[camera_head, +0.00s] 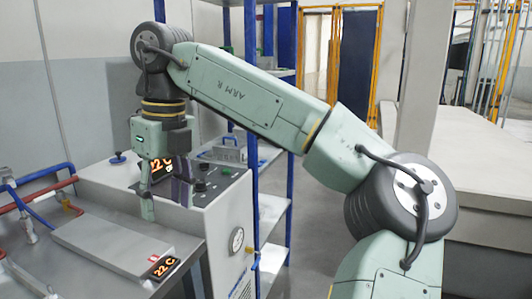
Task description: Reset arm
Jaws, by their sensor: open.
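My arm rises from the lower right and reaches across to the upper left in the head view, bent at the elbow. My gripper (166,203) hangs down at its end, over the left bench. Its two fingers stand apart with nothing seen between them, so it is open and empty. The fingers are in front of the grey machine (222,206) with its control panel. The left fingertip is near a flat grey plate (112,248) on the bench. I cannot tell whether it touches the plate.
Two orange displays read 22 C, one on the bench (162,268) and one on the machine, partly hidden. Red and blue pipes (38,184) lie at the left. A blue-post shelf (250,120) stands behind my arm. A large pale block (470,150) is at the right.

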